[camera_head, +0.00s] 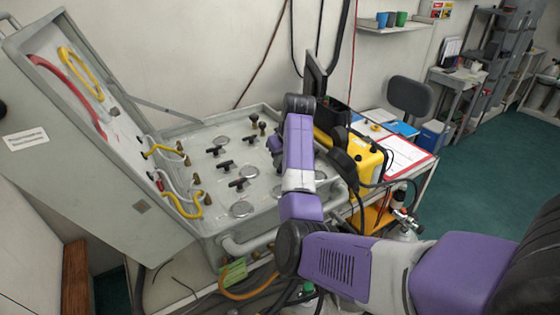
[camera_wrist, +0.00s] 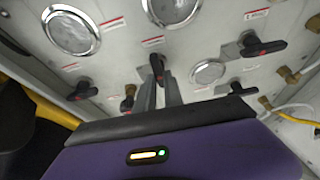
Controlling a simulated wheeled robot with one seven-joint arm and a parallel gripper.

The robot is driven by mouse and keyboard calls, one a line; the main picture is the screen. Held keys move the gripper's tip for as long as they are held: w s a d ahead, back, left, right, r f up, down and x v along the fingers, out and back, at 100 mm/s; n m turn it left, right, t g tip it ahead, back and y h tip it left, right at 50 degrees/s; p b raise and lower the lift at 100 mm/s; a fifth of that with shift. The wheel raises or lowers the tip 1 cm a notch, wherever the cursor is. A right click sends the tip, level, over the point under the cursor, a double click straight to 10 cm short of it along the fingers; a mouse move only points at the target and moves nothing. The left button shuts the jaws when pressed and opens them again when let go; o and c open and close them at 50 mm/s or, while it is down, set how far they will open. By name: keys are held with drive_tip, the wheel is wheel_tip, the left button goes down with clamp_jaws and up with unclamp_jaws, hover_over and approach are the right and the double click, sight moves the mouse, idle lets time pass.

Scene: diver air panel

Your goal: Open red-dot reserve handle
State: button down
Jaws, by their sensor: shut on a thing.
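The label print is too small to read. In the head view, my arm hides the gripper and the held handle; the panel (camera_head: 196,135) lies open in its grey case.
Large gauges (camera_wrist: 72,32) and a smaller gauge (camera_wrist: 208,73) surround the handle. In the head view, the raised lid (camera_head: 90,165) with hoses stands left, several black handles (camera_head: 226,165) are left of my arm, and a yellow case (camera_head: 366,160) stands right.

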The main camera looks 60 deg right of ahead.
drive_tip(key=c, duration=1.5)
unclamp_jaws()
drive_tip(key=shift+o, duration=0.2)
drive_tip(key=shift+b+v, duration=0.8)
drive_tip(key=shift+v, duration=3.1)
